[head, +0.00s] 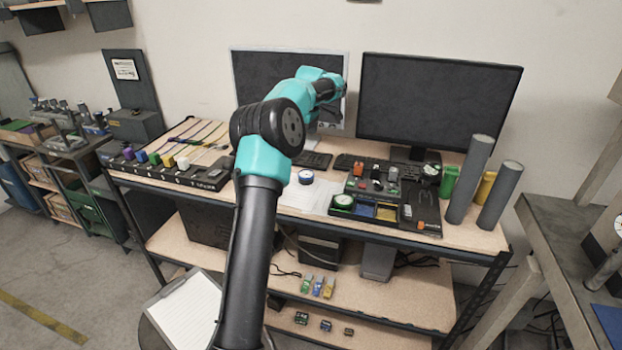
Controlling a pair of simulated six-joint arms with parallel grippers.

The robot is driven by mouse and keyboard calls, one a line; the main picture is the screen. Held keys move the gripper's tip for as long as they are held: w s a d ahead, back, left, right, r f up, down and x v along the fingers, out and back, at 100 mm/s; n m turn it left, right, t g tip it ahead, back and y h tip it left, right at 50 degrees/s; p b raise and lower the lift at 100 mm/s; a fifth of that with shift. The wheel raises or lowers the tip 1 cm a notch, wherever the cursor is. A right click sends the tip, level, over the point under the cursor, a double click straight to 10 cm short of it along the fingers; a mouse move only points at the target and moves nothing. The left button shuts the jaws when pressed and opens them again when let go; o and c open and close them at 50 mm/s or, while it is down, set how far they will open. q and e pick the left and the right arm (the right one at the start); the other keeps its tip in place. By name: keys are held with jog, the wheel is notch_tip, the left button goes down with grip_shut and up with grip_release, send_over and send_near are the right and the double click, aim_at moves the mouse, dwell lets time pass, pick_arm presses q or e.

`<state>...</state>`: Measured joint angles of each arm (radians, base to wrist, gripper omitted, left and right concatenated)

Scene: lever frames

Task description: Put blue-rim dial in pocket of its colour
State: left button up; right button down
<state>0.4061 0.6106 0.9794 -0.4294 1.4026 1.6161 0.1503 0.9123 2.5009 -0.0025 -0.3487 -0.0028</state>
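The blue-rim dial (306,177) has a white face and sits on the wooden bench top, beside the white paper sheets. A dark tray (421,214) to its right has a blue pocket (364,209), which looks empty, and a yellow pocket (387,213). A green-rim dial (342,202) sits at the tray's left end, apparently in its green pocket. My teal and black arm rises from the bottom, seemingly the left one. Its far end is above the bench in front of the left monitor; I cannot make out gripper fingers there. My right gripper is not in view.
Two monitors (435,105) and keyboards (313,160) stand behind. Grey upright tubes (471,180) stand right of the tray. A rack with coloured connectors and cables (170,170) fills the bench's left. Another round dial (431,170) lies at the tray's back right.

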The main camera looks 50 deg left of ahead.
pick_arm(q)
jog(key=shift+w+a+r+n+h, duration=0.1)
jog(key=shift+a+r+n+h, duration=0.05)
jog(key=shift+r+n+h, duration=0.55)
send_over(307, 173)
notch_tip(307, 173, down, 12)
jog(key=shift+a+f, duration=0.1)
jog(key=shift+a, duration=0.05)
dwell(0.4)
jog(key=shift+d+f, duration=0.15)
jog(key=shift+f, duration=1.1)
jog(key=shift+d+f, duration=0.1)
jog(key=shift+f, duration=1.15)
